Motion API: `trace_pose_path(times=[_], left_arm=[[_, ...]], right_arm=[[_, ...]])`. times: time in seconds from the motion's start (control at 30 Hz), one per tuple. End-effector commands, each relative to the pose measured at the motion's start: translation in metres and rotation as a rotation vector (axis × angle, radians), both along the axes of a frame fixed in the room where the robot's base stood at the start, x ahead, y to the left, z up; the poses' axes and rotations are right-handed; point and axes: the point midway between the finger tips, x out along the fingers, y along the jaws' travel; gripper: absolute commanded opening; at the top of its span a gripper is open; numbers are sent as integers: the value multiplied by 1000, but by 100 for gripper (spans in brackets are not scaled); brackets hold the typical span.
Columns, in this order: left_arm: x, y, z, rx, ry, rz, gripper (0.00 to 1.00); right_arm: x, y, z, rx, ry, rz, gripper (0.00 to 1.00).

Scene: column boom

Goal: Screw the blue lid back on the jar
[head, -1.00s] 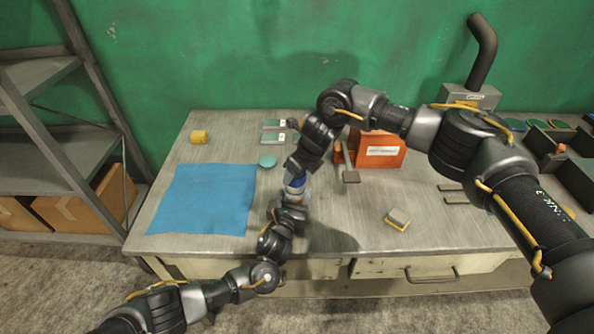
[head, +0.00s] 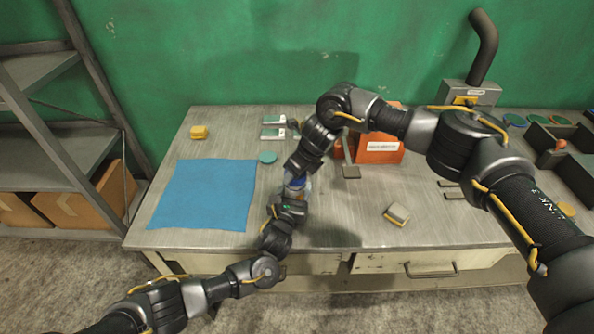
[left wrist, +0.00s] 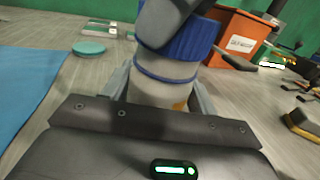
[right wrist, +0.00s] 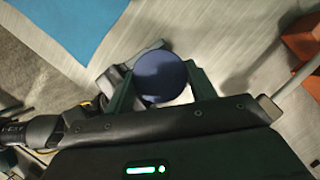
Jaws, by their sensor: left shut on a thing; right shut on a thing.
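The jar (left wrist: 160,92) stands on the table between the fingers of my left gripper (left wrist: 158,88), which is shut on its body. The blue lid (left wrist: 178,50) sits on top of the jar, with a thin blue ring showing just below it in the left wrist view. My right gripper (right wrist: 163,88) is above the jar, pointing down, with its fingers shut on the lid, which shows as a dark blue disc in the right wrist view (right wrist: 160,76). In the head view the lid (head: 294,183) is a small blue patch between the two grippers. How far its thread is engaged cannot be seen.
A blue cloth (head: 203,195) lies left of the jar, with a teal disc (head: 267,157) behind. An orange bin (head: 385,150) stands behind right, and a sponge-like block (head: 397,215) lies front right.

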Motion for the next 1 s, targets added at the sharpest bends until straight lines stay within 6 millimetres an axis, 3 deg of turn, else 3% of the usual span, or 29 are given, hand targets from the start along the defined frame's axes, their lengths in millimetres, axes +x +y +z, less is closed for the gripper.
trace_pose_path(times=[0.5, 0.53, 0.67, 0.77, 1.0], left_arm=[[0, 0, 0, 0, 0, 0, 17], [0, 0, 0, 0, 0, 0, 0], [0, 0, 0, 0, 1, 0, 0], [0, 0, 0, 1, 1, 0, 0], [0, 0, 0, 1, 1, 0, 0]], right_arm=[[0, 0, -11, -1, 1, 0, 34], [0, 0, -11, -1, 0, 0, 34], [-1, 1, -11, -2, 2, -58, 34], [-2, 3, -11, -4, 4, -223, 34], [-3, 8, -11, -4, 1, -814, 34]])
